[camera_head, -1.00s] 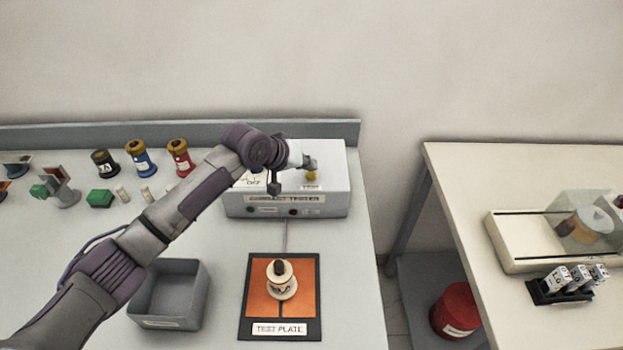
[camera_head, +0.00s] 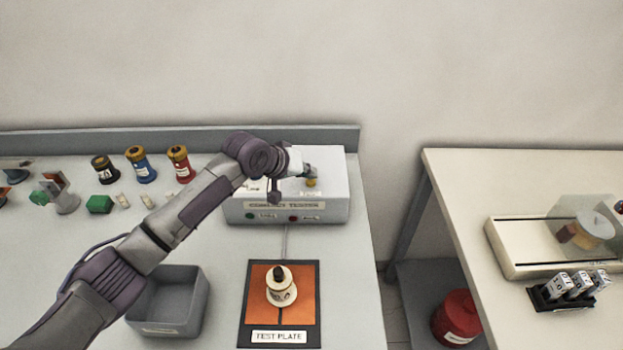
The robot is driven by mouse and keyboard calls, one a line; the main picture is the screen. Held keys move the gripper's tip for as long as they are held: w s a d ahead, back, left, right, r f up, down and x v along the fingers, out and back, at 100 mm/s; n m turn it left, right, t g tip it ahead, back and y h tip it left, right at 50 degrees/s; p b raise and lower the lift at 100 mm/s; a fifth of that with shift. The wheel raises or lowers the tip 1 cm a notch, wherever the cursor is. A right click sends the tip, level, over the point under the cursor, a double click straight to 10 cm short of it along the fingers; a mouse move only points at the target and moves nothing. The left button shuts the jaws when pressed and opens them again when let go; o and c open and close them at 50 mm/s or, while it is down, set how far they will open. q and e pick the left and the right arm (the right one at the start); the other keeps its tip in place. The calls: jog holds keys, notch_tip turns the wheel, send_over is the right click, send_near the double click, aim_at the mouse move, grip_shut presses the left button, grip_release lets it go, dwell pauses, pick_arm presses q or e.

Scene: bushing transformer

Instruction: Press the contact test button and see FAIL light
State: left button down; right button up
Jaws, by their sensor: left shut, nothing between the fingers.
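The contact tester (camera_head: 334,206) is a light grey box at the back right of the left table. Its front carries a label with a dark green light (camera_head: 250,216) at left and a red light (camera_head: 293,218) at right; the red one looks dark, and I cannot tell if it is lit. A yellow button (camera_head: 311,183) is on its top. My left gripper (camera_head: 310,170) is shut and empty, just above or at the button; contact cannot be told. The test plate (camera_head: 255,307), orange with a black border, holds a cream bushing (camera_head: 281,287) upright. My right gripper is not in view.
A grey open bin (camera_head: 203,300) stands left of the test plate. Black, blue (camera_head: 140,164) and red (camera_head: 179,164) bushings and a green block (camera_head: 99,204) are at the back left. A second table (camera_head: 450,185) stands right, across a gap.

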aim_at(308, 182)
pick_arm(q)
jog(key=shift+f, duration=0.15)
dwell(0.3)
jog(key=shift+f, duration=0.3)
jog(key=shift+r+p, duration=0.45)
jog(key=shift+p, duration=0.35)
notch_tip(308, 182, up, 6)
jog(key=p, duration=0.6)
